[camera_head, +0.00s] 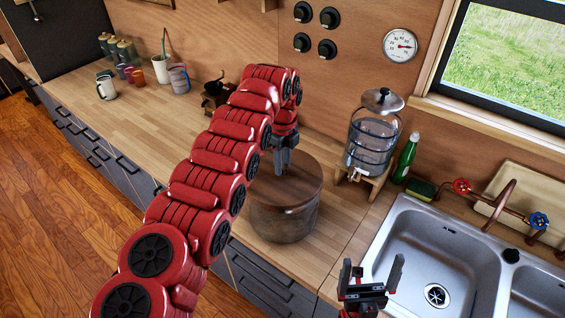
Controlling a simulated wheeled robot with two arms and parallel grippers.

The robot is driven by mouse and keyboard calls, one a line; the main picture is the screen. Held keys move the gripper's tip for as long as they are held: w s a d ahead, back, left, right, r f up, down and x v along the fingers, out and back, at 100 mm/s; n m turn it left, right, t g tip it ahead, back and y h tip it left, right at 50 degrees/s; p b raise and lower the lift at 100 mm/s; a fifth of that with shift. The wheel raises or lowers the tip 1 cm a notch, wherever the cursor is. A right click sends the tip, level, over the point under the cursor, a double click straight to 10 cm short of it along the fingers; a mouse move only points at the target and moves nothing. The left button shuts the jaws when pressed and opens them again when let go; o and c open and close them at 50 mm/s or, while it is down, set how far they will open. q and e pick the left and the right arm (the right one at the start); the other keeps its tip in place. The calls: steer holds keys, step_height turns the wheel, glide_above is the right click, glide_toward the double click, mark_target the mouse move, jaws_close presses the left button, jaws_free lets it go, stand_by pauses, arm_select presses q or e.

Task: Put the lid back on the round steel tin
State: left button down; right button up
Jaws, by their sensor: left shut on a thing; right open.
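The round steel tin (285,226) stands on the wooden counter, left of the sink. Its wide brown lid (302,190) is level over the tin's top; I cannot tell whether it is seated or slightly above the rim. My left gripper (283,168) points down over the middle of the lid and is shut on it, apparently at a knob that the fingers hide. My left arm covers the tin's left surroundings. My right gripper (372,270) is open and empty in front of the sink's left edge, apart from the tin.
A glass dispenser (372,143) on a wooden stand is close behind the tin at right. A green bottle (405,158) and the steel sink (420,240) are further right. A dark grinder (214,92), mugs and jars stand at back left. The counter between is clear.

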arm_select(q)
jaws_free()
stand_by(0.5)
steer(key=shift+r, duration=0.1)
steer(key=shift+r+p, duration=0.8)
steer(key=shift+r, duration=0.5)
steer(key=shift+r+p, duration=1.75)
steer(key=shift+r, duration=0.45)
jaws_close()
